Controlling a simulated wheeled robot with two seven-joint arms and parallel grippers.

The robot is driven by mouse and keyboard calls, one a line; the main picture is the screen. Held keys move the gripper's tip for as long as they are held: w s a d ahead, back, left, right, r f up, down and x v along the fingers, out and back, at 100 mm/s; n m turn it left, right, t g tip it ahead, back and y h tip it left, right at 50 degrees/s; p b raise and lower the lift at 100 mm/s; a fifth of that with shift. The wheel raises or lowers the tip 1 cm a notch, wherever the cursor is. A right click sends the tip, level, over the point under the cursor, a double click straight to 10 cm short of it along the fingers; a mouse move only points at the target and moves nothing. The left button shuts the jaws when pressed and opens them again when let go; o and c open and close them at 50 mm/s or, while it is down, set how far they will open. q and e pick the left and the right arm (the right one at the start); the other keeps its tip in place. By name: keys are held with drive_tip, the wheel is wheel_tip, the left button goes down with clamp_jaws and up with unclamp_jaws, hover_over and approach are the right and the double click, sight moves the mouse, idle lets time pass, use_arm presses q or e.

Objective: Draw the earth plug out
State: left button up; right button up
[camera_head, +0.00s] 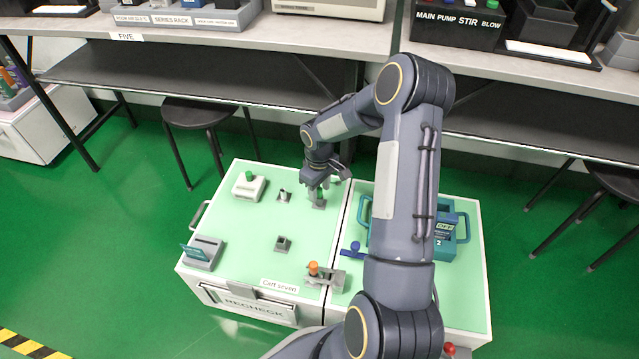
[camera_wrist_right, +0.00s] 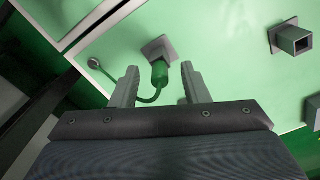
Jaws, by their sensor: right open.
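The green earth plug (camera_wrist_right: 160,75) sits in a small grey square socket (camera_wrist_right: 159,49) on the pale green cart top (camera_wrist_right: 230,75). A green cord curves from the plug to a small round grey fitting (camera_wrist_right: 93,63). My right gripper (camera_wrist_right: 160,69) is open, with one finger on each side of the plug and gaps showing between. In the head view my right gripper (camera_head: 319,184) is low over the same socket (camera_head: 319,204), and the plug is partly hidden by it. My left gripper is in neither view.
Around it on the cart stand a white box with a green button (camera_head: 249,186), a grey open socket (camera_head: 283,244), a grey card holder (camera_head: 204,253) and an orange-knobbed fixture (camera_head: 325,277). A teal tester (camera_head: 445,232) stands to the right, partly behind my arm.

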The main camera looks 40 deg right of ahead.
sight(320, 189)
clamp_jaws()
idle(0.4)
drive_tip(key=shift+r, duration=0.25)
drive_tip(key=shift+r+p, duration=2.6)
drive_tip(key=shift+r, duration=0.45)
